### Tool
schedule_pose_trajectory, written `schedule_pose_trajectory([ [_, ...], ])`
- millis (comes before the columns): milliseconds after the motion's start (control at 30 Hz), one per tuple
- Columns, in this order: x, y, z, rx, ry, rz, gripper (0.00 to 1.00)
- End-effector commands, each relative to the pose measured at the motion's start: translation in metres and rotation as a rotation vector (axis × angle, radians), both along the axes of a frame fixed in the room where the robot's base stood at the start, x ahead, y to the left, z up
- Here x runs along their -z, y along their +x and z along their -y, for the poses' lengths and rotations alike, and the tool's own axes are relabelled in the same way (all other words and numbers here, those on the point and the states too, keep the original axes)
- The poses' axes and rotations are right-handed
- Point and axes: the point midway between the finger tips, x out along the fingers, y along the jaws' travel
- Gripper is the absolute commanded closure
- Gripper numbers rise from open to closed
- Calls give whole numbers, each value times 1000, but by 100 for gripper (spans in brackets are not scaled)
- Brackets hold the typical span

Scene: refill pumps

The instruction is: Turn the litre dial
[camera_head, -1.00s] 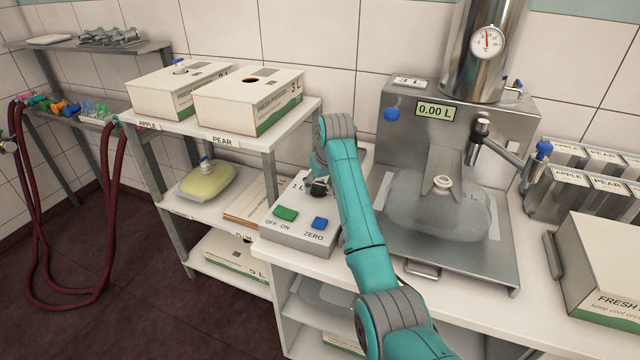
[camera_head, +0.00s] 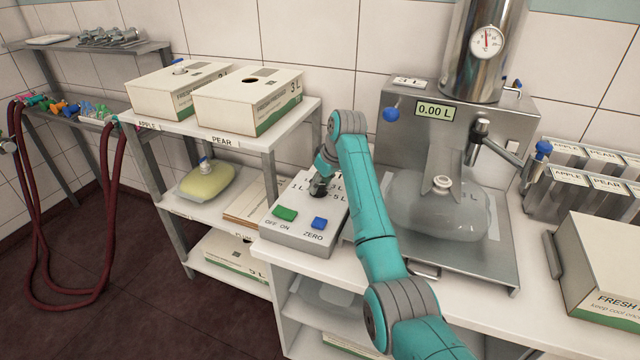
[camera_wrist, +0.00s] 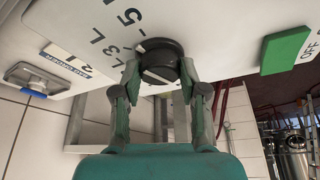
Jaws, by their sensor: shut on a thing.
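The litre dial (camera_wrist: 160,62) is a black round knob on the white control box (camera_head: 290,232), with litre marks printed around it. In the wrist view my gripper (camera_wrist: 160,78) has a finger on each side of the dial and is shut on it. In the head view my gripper (camera_head: 320,186) is over the dial and hides most of it. The marks 1 L and 5 L show partly beside it. A green OFF/ON button (camera_head: 285,214) and a blue ZERO button (camera_head: 319,223) sit on the box's front part.
Right of the box stands a steel filling machine (camera_head: 520,130) with a display (camera_head: 434,111) reading 0.00 L and a clear bag (camera_head: 435,205) under its spout. A shelf (camera_head: 290,122) with cartons (camera_head: 250,98) stands left. A carton (camera_head: 605,270) is at the right edge.

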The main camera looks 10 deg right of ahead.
Motion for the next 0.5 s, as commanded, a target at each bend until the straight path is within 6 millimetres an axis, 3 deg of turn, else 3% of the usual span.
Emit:
schedule_pose_trajectory([
  [500, 0, 2, 2, -346, 1, 0, 92],
])
